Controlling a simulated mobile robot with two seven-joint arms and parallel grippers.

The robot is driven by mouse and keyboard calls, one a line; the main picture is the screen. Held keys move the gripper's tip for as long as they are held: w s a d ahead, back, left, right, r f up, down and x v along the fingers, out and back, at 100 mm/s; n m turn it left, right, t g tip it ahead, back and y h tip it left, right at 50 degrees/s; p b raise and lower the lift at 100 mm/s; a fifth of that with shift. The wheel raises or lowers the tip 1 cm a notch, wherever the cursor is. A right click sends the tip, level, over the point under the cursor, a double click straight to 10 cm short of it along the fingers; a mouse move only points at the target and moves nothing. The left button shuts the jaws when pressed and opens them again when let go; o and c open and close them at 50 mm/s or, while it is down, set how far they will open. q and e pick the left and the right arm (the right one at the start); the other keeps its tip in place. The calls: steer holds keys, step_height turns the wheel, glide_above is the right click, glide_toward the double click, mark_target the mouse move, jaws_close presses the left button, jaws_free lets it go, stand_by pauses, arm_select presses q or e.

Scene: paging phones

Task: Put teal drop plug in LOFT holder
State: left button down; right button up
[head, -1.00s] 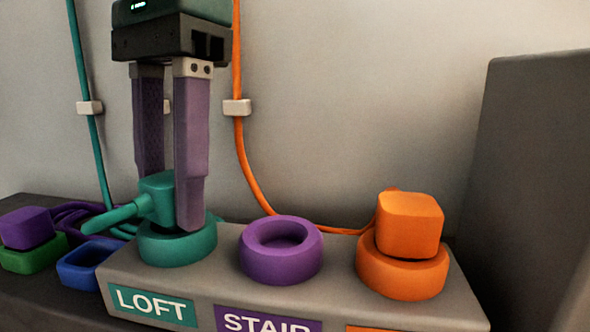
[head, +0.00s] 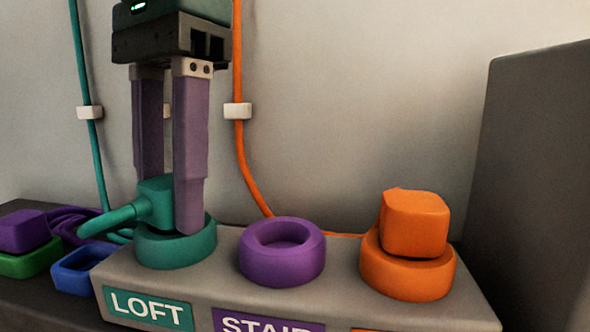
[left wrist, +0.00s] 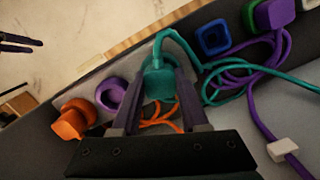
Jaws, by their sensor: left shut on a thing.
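The teal drop plug (head: 157,202) is a rounded block with a cable leaving its left side. It sits at or in the mouth of the teal ring holder (head: 176,249) above the LOFT label (head: 148,309); how deep it sits is hidden. My left gripper (head: 173,212) points down from above and is shut on the plug, with one finger on each side. In the left wrist view the plug (left wrist: 159,84) shows between the two fingers, its teal cable curving away.
The purple STAIR holder (head: 281,252) is empty. An orange plug (head: 415,224) sits in the orange holder (head: 407,274) at right. A purple plug (head: 22,231) rests on a green socket (head: 30,262) at left, beside an empty blue socket (head: 84,270). A dark panel (head: 535,180) stands at right.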

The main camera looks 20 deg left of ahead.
arm_select(q)
steer(key=c, duration=0.5)
jaws_free()
steer(key=shift+w+f, duration=0.1)
steer(key=shift+f, duration=0.65)
steer(key=shift+o, duration=0.6)
steer(key=shift+r, duration=0.15)
steer(key=shift+o, duration=0.2)
steer(key=r+p, duration=0.6)
steer(key=r, duration=0.1)
steer(key=w+r+p, duration=0.1)
steer(key=r+p, duration=0.1)
steer(key=r, duration=0.2)
steer(key=shift+d+r+p, duration=0.1)
steer(key=shift+p, duration=0.3)
